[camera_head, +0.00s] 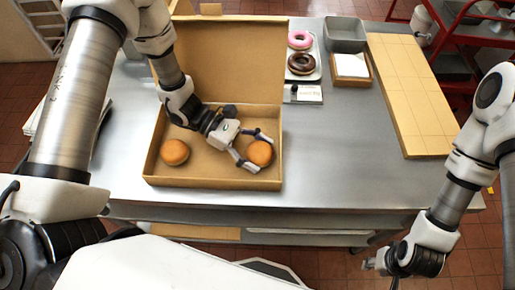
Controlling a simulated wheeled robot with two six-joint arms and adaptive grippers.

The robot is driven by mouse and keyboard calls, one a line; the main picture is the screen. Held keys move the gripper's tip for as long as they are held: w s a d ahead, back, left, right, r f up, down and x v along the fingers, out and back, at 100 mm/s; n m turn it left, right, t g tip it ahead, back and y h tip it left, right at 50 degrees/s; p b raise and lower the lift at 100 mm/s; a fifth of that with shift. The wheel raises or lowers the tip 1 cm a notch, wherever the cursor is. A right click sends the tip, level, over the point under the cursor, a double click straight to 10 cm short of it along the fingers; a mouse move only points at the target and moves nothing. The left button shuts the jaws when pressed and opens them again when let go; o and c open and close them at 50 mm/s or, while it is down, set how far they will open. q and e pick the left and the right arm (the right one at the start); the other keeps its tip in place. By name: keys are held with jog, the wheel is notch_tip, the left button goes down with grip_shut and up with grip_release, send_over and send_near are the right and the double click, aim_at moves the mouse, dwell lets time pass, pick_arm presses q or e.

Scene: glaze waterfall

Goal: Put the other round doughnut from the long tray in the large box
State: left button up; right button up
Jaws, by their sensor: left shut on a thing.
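The large box (215,180) is an open cardboard box with its lid raised at the back. One round orange-brown doughnut (174,152) lies in its left part. A second round doughnut (260,153) is at the right part of the box, between the fingers of my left gripper (254,151). My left gripper is shut on it, low inside the box; whether the doughnut touches the box floor is hard to tell. The tray (316,75) behind the box holds a pink ring doughnut (300,40) and a chocolate ring doughnut (302,63). My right gripper (370,265) hangs off the table's front edge, its fingers unclear.
A grey bin (345,35) and a small box with white contents (351,68) stand right of the tray. A small card (308,93) is in front of it. A long tan board (409,95) lies at the right. The table's front right is clear.

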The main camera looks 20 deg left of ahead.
pick_arm(q)
jog(key=shift+s+r, duration=0.1)
jog(key=shift+s, duration=0.15)
jog(key=o, duration=1.1)
jog(key=shift+w+f, duration=0.25)
jog(key=shift+o, duration=0.2)
jog(key=shift+r, duration=0.1)
jog(key=shift+s+r, duration=0.1)
jog(key=shift+a+r, duration=0.15)
jog(key=shift+a, duration=0.05)
jog(key=b+v, duration=0.1)
jog(key=v, duration=1)
jog(key=shift+a+r, duration=0.15)
jog(key=shift+a, duration=0.1)
